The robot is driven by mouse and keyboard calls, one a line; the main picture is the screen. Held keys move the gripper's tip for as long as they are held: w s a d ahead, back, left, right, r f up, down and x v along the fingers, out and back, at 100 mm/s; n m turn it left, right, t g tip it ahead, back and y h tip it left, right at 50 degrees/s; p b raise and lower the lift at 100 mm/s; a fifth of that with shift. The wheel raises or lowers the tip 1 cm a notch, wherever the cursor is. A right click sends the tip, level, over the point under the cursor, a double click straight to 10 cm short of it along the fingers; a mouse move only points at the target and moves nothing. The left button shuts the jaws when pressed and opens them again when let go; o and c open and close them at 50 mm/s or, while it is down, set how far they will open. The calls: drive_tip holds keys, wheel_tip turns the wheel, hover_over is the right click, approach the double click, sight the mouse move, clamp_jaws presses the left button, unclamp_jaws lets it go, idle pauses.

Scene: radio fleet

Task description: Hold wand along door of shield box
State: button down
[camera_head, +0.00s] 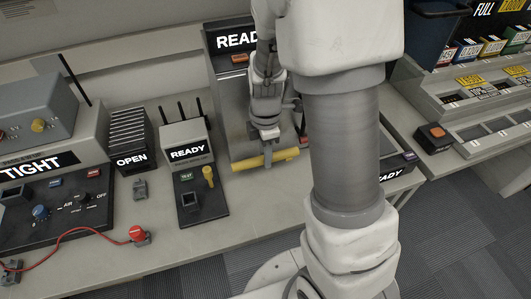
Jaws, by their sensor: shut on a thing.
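My gripper (267,157) is at the centre, pointing down, and is shut on a yellow bar (285,156). The bar lies nearly level across the picture, sticking out on both sides of the fingers. It looks like the wand, but I cannot tell for sure. Behind it is a grey unit (227,92) with a dark top panel marked READY; it may be the shield box, and my arm hides its right part. I cannot make out its door or whether the bar touches the unit.
Left of the gripper stand a small READY tester (187,133) with antennas and a ribbed OPEN rack (129,138). A TIGHT console (45,165) with a red-cabled plug (138,234) is farther left. Bins stand at the right. The bench front (190,238) is partly clear.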

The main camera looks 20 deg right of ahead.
drive_tip(key=s+r+p, duration=0.1)
drive_tip(key=s+r, duration=0.1)
drive_tip(key=s, duration=0.6)
idle(0.4)
drive_tip(key=shift+s, duration=0.1)
idle(0.4)
